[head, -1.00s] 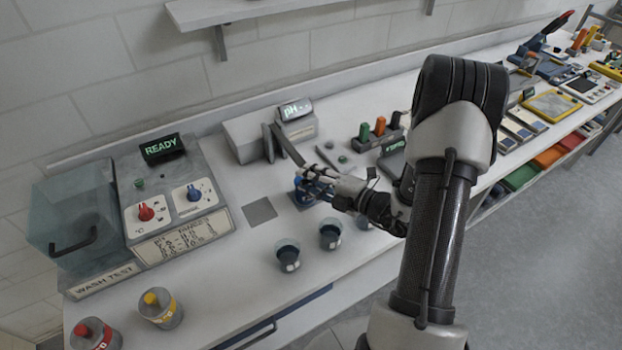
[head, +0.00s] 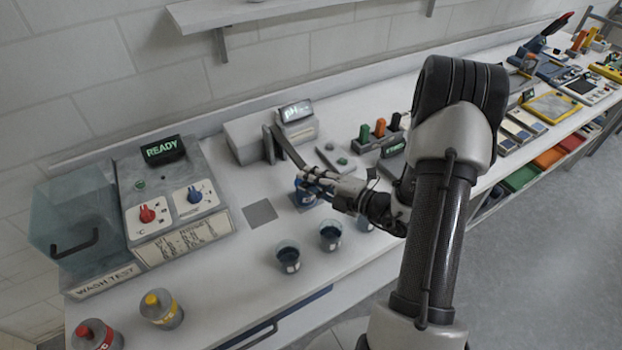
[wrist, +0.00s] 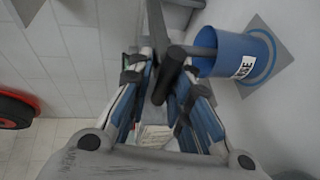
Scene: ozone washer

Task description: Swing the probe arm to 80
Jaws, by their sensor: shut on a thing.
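The pH meter (head: 295,112) stands at the back of the bench, its display lit but not fully legible. Its grey probe arm (head: 287,147) reaches forward from a post beside it. My gripper (head: 309,178) is at the front end of this arm. In the wrist view, my gripper's fingers (wrist: 167,80) are on both sides of a dark grey bar of the probe arm (wrist: 170,72). A blue cup (wrist: 232,52), its label partly readable, stands beside the fingers on a marked square. A grey probe part hangs at its rim. No angle scale is readable.
Two beakers of dark liquid (head: 288,257) (head: 330,236) stand in front, with another partly hidden near my wrist. An empty grey square (head: 260,212) lies left of the cup. The wash tester (head: 165,200) reads READY. A rack with coloured knobs (head: 379,130) stands right.

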